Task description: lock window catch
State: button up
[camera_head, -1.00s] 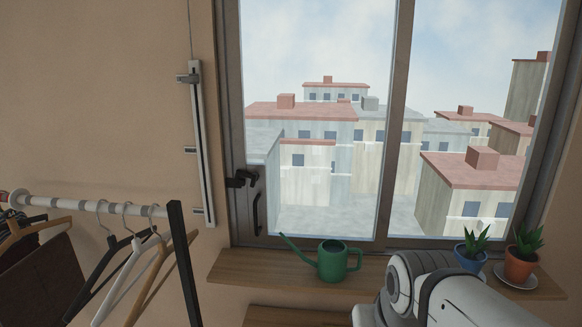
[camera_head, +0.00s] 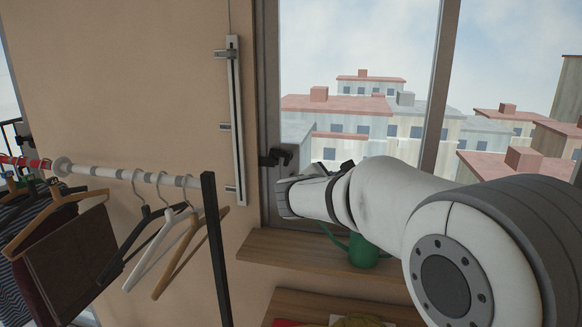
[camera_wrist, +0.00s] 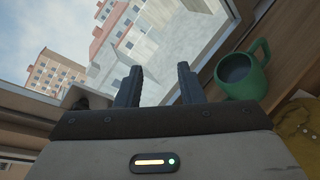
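The black window catch (camera_head: 275,158) sits on the grey window frame's left upright, above the sill, in the head view. Its exact lever position is too small to tell. My gripper (camera_wrist: 158,78) is open and empty in the wrist view, its two dark fingers apart with window glass showing between them. In the head view my gripper (camera_head: 287,194) is just below and right of the catch, apart from it in the picture; its fingers are hard to make out there. The window handle below the catch is hidden behind my gripper.
A green watering can (camera_head: 363,250) stands on the wooden sill (camera_head: 290,251), partly behind my arm; it also shows close right of my fingers in the wrist view (camera_wrist: 243,72). A clothes rail (camera_head: 110,174) with several hangers and a dark post (camera_head: 215,245) stand left.

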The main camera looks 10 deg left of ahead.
aim_at(287, 159)
jog(key=w+a+n+t+y, duration=0.2)
jog(key=w+a+n, duration=0.15)
jog(key=a, duration=0.45)
jog(key=w+a+n+t+y, duration=0.2)
jog(key=w+a+n, duration=0.1)
jog(key=a+n, duration=0.3)
jog(key=shift+m, duration=0.35)
jog(key=w, duration=0.1)
jog(key=w+p, duration=0.1)
jog(key=w, duration=0.3)
jog(key=shift+w+a+r+p, duration=0.2)
jog(key=shift+w+r+p, duration=0.05)
jog(key=shift+p, duration=0.1)
jog(key=shift+w+d+f, duration=0.1)
jog(key=shift+w, duration=0.65)
jog(key=shift+c, duration=0.3)
grip_shut()
